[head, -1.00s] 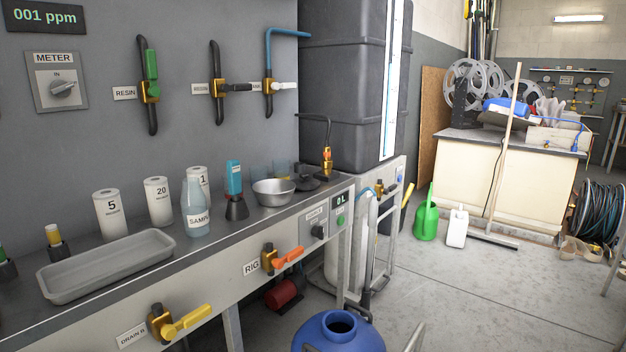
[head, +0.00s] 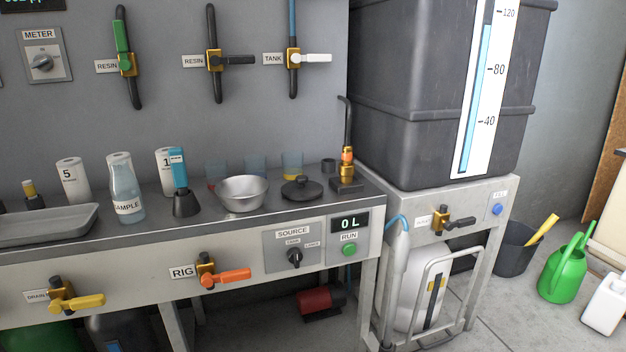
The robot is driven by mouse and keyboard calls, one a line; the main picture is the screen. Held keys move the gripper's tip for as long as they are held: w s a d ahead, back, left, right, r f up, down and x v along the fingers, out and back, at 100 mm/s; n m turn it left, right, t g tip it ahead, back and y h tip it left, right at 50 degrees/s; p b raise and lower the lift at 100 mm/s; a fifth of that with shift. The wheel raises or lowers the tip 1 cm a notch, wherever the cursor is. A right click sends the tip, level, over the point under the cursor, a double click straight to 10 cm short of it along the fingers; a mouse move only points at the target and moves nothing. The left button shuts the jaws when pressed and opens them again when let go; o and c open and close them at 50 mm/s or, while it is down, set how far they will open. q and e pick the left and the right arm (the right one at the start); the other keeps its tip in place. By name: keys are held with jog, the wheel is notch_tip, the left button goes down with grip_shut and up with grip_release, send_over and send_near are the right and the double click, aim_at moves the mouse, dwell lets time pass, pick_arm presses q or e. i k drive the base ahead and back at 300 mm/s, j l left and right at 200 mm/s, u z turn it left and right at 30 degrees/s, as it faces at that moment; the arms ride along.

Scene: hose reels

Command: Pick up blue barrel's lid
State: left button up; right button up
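A black round lid-like disc with a raised knob (head: 301,188) lies flat on the bench top, between the steel bowl and the orange-and-black fitting. I cannot tell for sure that it is the blue barrel's lid. The blue barrel is outside the present view. Neither of my grippers is in view.
The bench (head: 150,262) carries a steel bowl (head: 243,194), a sample bottle (head: 125,190), a grey tray (head: 40,226) and several cups. Valve levers stick out along its front. A dark tank (head: 425,95) stands right of it. A white cylinder on a cart (head: 415,290) stands below.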

aim_at(301, 189)
jog(key=i+l+u, duration=0.15)
jog(key=l, duration=0.25)
jog(key=i+l+u, duration=0.2)
jog(key=l, duration=0.2)
jog(key=i+l+u, duration=0.15)
jog(key=l, duration=0.3)
jog(key=l+u, duration=0.15)
jog(key=l, duration=0.3)
jog(key=i+l+u, duration=0.2)
jog(key=i+l, duration=0.3)
jog(key=i+l+u, duration=0.2)
jog(key=i+l, duration=0.3)
jog(key=l, duration=0.1)
